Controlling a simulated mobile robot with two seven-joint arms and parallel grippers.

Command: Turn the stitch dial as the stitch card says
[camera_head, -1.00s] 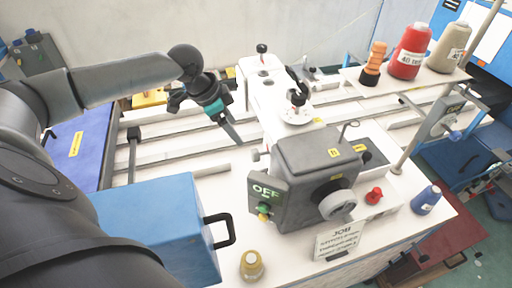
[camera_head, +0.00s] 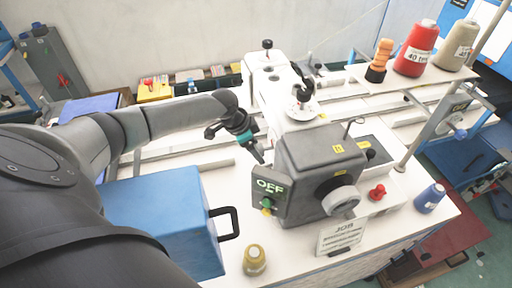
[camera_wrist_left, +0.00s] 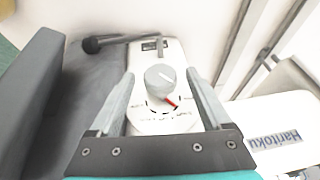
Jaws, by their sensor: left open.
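The stitch dial (camera_wrist_left: 158,78) is a pale grey knob with a white line on top, on a white plate with marks and a red pointer mark in the left wrist view. My left gripper (camera_wrist_left: 160,92) is open, with one finger on each side of the dial; contact cannot be told. In the head view my left gripper (camera_head: 257,153) is beside the grey machine head (camera_head: 318,158), and I cannot make out the dial there. The card headed JOB (camera_head: 341,236) stands at the table's front; its smaller lines are unreadable. My right gripper is not in view.
A display reading OFF (camera_head: 269,187) and a handwheel (camera_head: 341,200) are on the machine head. A blue box (camera_head: 165,220) with a black handle stands to the left. A yellow spool (camera_head: 254,260), a red knob (camera_head: 377,192) and a blue spool (camera_head: 429,198) stand nearby.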

